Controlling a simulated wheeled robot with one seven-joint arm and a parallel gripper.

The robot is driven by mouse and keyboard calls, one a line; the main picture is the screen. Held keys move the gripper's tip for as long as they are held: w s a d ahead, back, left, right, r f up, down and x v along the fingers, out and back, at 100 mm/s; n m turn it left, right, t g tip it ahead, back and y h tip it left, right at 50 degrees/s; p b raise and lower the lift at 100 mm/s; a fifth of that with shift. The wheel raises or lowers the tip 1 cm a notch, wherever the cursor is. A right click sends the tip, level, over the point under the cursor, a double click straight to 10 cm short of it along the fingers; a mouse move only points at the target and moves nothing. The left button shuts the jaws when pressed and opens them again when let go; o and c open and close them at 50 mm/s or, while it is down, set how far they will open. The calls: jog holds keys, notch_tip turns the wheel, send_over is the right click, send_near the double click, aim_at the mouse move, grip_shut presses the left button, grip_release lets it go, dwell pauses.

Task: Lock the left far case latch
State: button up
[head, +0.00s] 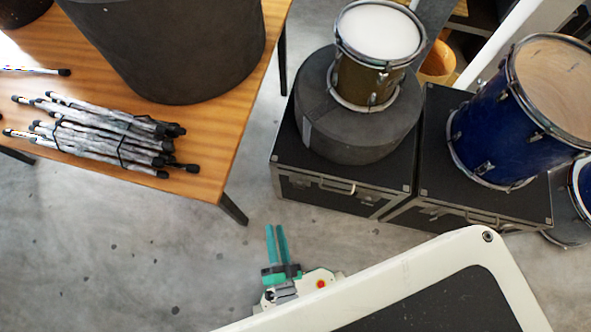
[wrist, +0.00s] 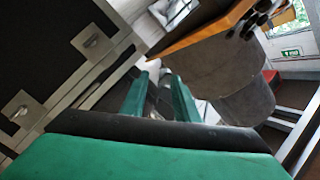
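The left black case (head: 290,160) with metal edging stands on the floor, a drum and a round dark drum case on top. Its front has a handle (head: 338,187) and small metal fittings too small to read. My gripper (head: 275,228) is left of and in front of this case, apart from it, its teal fingers parted with nothing between them. In the wrist view a black case (wrist: 50,45) shows at left with two metal latch plates, one upper (wrist: 91,41) and one lower (wrist: 21,111). I cannot tell their state, or which is the left far latch.
A wooden table (head: 215,170) with bundled sticks (head: 100,135) and a large dark drum case (head: 170,50) is at left. A second black case (head: 450,190) bearing a blue drum (head: 510,115) adjoins at right. Open floor lies below the table.

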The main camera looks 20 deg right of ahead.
jog(key=w+d+f+m+g+h, duration=0.1)
jog(key=w+d+f+m+h, duration=0.1)
jog(key=f+m, duration=0.35)
jog(key=w+d+f+m+h, duration=0.2)
jog(key=w+f+m+h, duration=0.1)
jog(key=f, duration=0.5)
jog(key=m+g+h, duration=0.1)
jog(key=m+h, duration=0.1)
jog(key=m, duration=0.3)
send_near(299, 185)
jog(key=x, duration=0.6)
jog(key=shift+w+f+n, duration=0.25)
jog(key=shift+w+n, duration=0.05)
jog(key=shift+n, duration=0.05)
jog(key=shift+d, duration=0.1)
grip_shut()
